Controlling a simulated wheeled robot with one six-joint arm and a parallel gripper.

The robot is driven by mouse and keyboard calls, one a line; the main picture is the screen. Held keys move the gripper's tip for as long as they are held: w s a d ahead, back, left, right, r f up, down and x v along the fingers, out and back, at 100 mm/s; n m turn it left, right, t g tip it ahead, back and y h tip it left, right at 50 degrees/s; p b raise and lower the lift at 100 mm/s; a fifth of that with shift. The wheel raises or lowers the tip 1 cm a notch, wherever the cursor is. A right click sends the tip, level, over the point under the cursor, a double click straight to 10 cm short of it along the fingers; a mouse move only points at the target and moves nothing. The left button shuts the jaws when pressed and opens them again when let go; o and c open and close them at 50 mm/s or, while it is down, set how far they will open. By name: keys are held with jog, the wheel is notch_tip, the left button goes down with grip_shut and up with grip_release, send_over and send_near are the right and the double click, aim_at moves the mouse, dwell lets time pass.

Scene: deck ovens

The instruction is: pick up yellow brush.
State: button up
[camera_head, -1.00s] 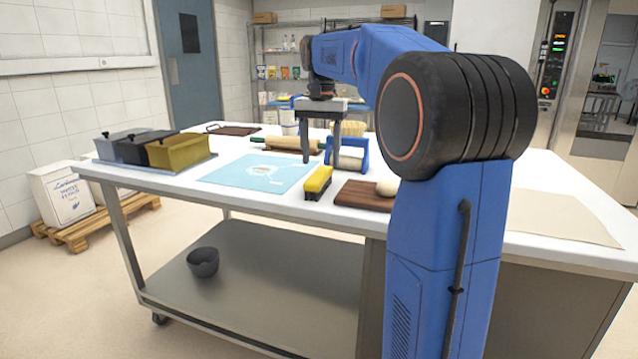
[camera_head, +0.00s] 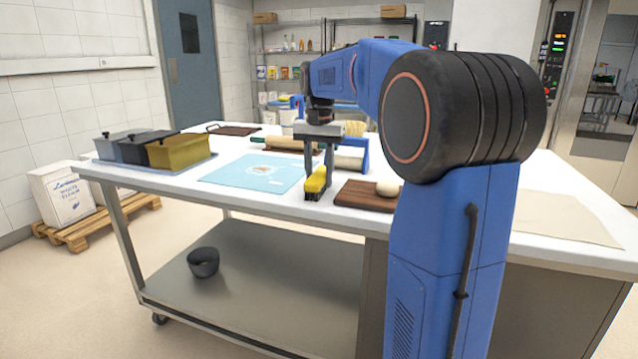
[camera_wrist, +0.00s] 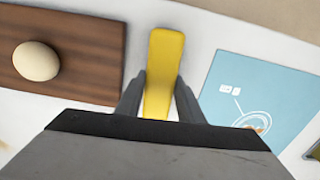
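The yellow brush (camera_head: 316,183) lies on the white table between the blue mat and the brown board, its dark bristles facing down. My gripper (camera_head: 319,178) is lowered over it, with its fingers at the brush's sides. In the wrist view the brush (camera_wrist: 162,75) runs between the two fingers of my gripper (camera_wrist: 158,95). A narrow gap shows beside the brush on each side, so the fingers look open around it. The lower part of the brush is hidden by the gripper body.
A brown board (camera_head: 362,196) with a pale dough ball (camera_head: 387,189) lies close to the right of the brush. A light blue mat (camera_head: 245,177) lies to the left. A rolling pin (camera_head: 283,143) and loaf tins (camera_head: 177,150) stand farther back.

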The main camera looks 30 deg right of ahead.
aim_at(319, 174)
jog(key=c, duration=0.5)
jog(key=shift+o, duration=0.2)
notch_tip(319, 174, up, 10)
jog(key=shift+r, duration=0.1)
jog(key=shift+o, duration=0.7)
